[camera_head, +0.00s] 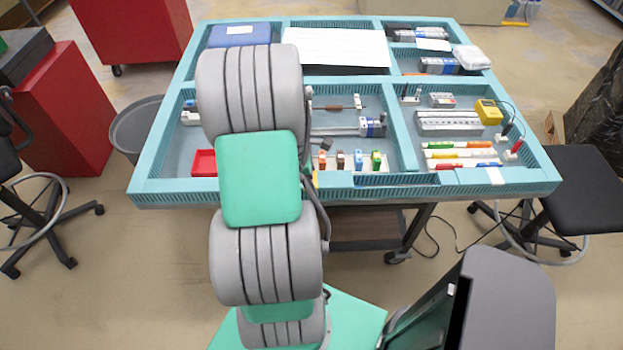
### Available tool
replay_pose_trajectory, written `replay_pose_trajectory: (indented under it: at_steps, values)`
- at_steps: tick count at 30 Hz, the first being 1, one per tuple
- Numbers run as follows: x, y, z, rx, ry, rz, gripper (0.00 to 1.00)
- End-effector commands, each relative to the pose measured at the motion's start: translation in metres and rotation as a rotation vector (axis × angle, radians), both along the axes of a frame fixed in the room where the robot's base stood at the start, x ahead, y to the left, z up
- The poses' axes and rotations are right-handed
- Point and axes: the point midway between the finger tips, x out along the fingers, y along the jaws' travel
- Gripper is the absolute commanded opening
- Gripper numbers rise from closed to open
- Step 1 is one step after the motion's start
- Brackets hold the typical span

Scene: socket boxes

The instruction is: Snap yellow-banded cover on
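I cannot make out a yellow-banded cover for certain. Several small upright parts stand in a row in the middle compartment near the table's front: an orange one (322,160), a reddish-brown one (340,160), a blue one (358,160) and a green one (376,160). They are too small to tell which are covers or boxes. My arm runs up the middle of the view and hides much of the left and middle of the table. My gripper is hidden behind it, so its fingers and anything in them do not show.
The teal table (350,192) has raised rims and dividers. A red block (203,163) lies in the left compartment. A yellow meter (489,112) and several marker-like sticks (460,153) lie at the right. A white sheet (335,47) lies at the back. Stools flank the table.

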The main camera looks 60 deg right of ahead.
Motion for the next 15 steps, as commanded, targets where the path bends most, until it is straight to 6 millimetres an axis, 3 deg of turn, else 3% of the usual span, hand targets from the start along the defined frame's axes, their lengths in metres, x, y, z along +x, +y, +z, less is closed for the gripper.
replay_pose_trajectory:
  at_steps: [15]
  values:
    - [0.0000,0.0001,-0.0103,0.000,0.000,0.000,0.00]
